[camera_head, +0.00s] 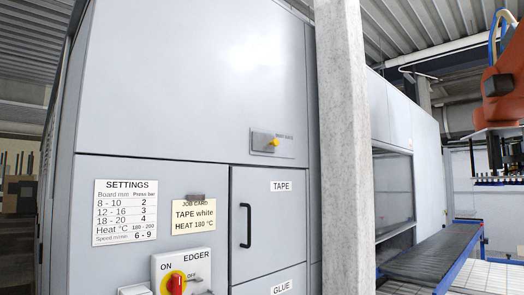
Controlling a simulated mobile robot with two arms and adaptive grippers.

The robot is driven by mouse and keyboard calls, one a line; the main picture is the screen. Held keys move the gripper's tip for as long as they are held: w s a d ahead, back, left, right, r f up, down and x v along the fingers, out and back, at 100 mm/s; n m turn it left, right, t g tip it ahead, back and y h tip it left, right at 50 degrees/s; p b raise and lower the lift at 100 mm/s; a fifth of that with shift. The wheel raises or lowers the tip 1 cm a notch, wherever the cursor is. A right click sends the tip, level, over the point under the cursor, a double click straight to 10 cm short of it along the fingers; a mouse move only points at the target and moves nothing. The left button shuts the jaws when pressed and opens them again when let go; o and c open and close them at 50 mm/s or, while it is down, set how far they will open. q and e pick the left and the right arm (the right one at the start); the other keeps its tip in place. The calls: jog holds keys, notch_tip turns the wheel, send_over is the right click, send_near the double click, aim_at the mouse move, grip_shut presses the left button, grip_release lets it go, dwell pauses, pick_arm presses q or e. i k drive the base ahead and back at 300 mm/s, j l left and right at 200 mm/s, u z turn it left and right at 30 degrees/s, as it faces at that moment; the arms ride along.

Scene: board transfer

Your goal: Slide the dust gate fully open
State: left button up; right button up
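The dust gate (260,142) is a small grey plate with a yellow knob (274,142), set low on the big upper panel of the grey machine (190,70). A small label, too blurred to read surely, is beside the knob. The knob is toward the right part of the plate. I cannot tell from this view how far open the gate is. Neither of my grippers is in view.
A grey post (346,150) stands just right of the gate. Below are a TAPE door (268,215) with a black handle, a settings sheet (125,212), a job card (194,214) and a red EDGER switch (176,284). An orange machine arm (503,85) and a conveyor (440,255) are at right.

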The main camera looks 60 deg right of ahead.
aim_at(261, 142)
jog(key=z, duration=1.8)
